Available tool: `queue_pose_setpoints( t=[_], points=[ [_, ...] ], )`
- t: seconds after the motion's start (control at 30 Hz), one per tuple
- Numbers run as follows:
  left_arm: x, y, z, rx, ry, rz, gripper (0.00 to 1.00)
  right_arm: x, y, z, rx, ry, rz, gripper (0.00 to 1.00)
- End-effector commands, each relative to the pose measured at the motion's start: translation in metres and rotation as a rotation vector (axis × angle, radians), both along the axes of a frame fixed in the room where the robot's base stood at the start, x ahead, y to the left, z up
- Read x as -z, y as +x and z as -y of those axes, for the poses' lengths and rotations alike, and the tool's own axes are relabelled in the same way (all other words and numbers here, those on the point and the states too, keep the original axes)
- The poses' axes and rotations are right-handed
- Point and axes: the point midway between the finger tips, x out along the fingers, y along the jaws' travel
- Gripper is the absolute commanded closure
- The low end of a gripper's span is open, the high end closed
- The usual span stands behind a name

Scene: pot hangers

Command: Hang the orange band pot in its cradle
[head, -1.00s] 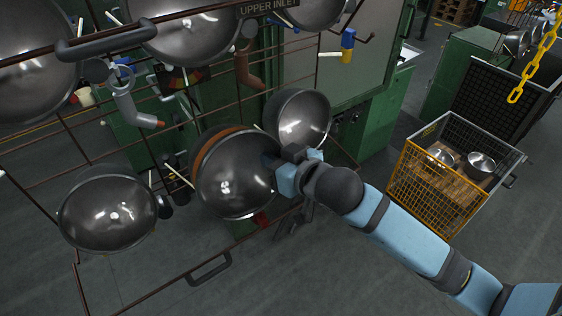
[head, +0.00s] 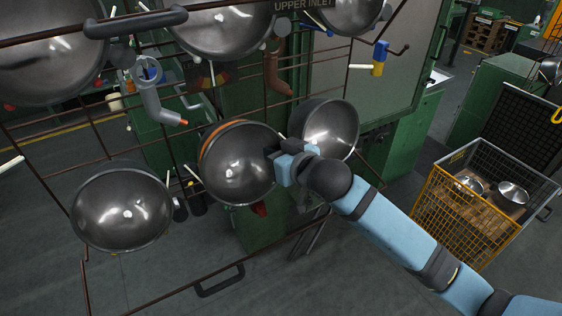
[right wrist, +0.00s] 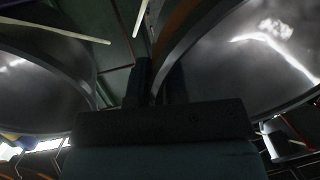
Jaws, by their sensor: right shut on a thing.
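The orange band pot (head: 238,168) is a round dark metal bowl with an orange stripe near its rim at the upper left. It is at the lower rack, its shiny inside towards me. My right gripper (head: 277,160) is shut on its right rim. In the right wrist view the gripper's fingers (right wrist: 160,82) meet the rim, and the orange stripe (right wrist: 185,25) shows on the pot's outer side. The cradle behind the pot is mostly hidden; I cannot tell whether the pot rests in it. My left gripper is not in view.
One pot (head: 122,207) hangs to the left and another (head: 331,128) close to the right of the gripper. Larger pots (head: 215,30) hang above. Thin brown rack bars (head: 150,312) surround them. A yellow wire crate (head: 470,205) with pots stands at the right.

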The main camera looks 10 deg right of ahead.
Motion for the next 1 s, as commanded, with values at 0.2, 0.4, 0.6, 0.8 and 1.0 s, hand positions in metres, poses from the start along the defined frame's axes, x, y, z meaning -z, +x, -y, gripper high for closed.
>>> queue_pose_setpoints(
  t=[0.2,0.4,0.6,0.8,1.0],
  points=[
    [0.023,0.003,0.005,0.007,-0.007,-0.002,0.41,0.017,0.014,-0.005,-0.001,0.001,0.004,1.00],
    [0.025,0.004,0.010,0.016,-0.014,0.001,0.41,0.023,0.021,-0.007,-0.001,0.002,0.000,1.00],
    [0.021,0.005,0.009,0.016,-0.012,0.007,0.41,0.029,0.022,-0.007,-0.001,0.002,0.001,1.00],
    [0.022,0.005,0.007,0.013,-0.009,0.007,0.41,0.030,0.022,-0.007,0.000,0.001,0.002,1.00],
    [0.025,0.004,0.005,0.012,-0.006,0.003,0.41,0.031,0.022,-0.007,0.000,0.000,0.001,1.00]
  ],
)
